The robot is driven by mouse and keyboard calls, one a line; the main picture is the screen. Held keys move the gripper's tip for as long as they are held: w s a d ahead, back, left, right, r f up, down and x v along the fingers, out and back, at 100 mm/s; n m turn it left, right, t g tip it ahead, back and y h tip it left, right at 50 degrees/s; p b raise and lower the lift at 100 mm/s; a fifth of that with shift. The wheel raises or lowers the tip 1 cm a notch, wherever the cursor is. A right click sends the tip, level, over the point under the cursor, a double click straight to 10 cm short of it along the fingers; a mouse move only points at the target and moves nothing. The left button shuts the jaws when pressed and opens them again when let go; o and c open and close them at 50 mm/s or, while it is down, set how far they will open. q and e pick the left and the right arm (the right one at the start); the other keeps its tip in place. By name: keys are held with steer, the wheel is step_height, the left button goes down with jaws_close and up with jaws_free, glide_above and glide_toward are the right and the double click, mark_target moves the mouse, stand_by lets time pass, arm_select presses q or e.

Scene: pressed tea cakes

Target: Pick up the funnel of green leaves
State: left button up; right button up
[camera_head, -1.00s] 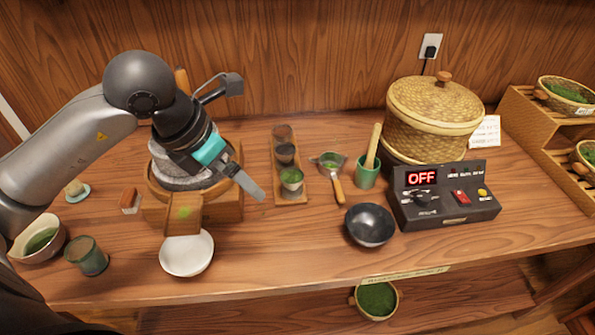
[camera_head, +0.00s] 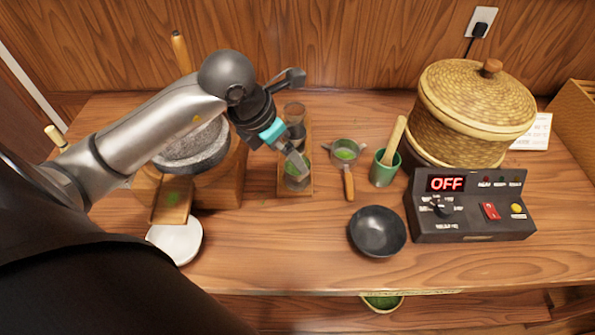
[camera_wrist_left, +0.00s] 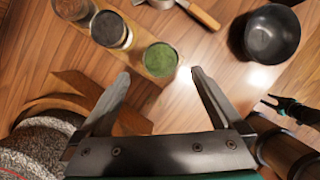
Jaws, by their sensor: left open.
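The funnel of green leaves (camera_head: 297,180) stands at the near end of a narrow wooden rack (camera_head: 281,188). In the left wrist view, its round mouth full of green leaves (camera_wrist_left: 160,60) lies just beyond my fingertips, nearly between them. My left gripper (camera_head: 297,160) is open and empty, close over the funnel; it also shows in the wrist view (camera_wrist_left: 160,78). The fingers partly hide the funnel in the head view. I cannot tell whether they touch it.
Two other vessels stand behind on the rack, the farthest a glass (camera_head: 294,112). A stone mill (camera_head: 193,150) is left. A strainer (camera_head: 346,152), green mortar (camera_head: 384,172), black bowl (camera_head: 377,232) and control box (camera_head: 470,210) are right. A dark pronged shape (camera_wrist_left: 285,107) is unclear.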

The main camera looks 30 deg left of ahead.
mark_target(297, 173)
arm_select(q)
steer(key=shift+w+d+f, duration=0.1)
steer(key=shift+w+f, duration=0.1)
steer(key=shift+f, duration=0.3)
steer(key=x, duration=0.4)
steer(key=shift+w+d+f+b, duration=0.1)
steer(key=shift+w+f+b, duration=0.1)
steer(key=shift+f+b, duration=0.1)
steer(key=c, duration=1.4)
steer(key=shift+r, duration=0.1)
arm_select(e)
steer(key=shift+w+f, duration=0.25)
steer(key=shift+w, duration=0.2)
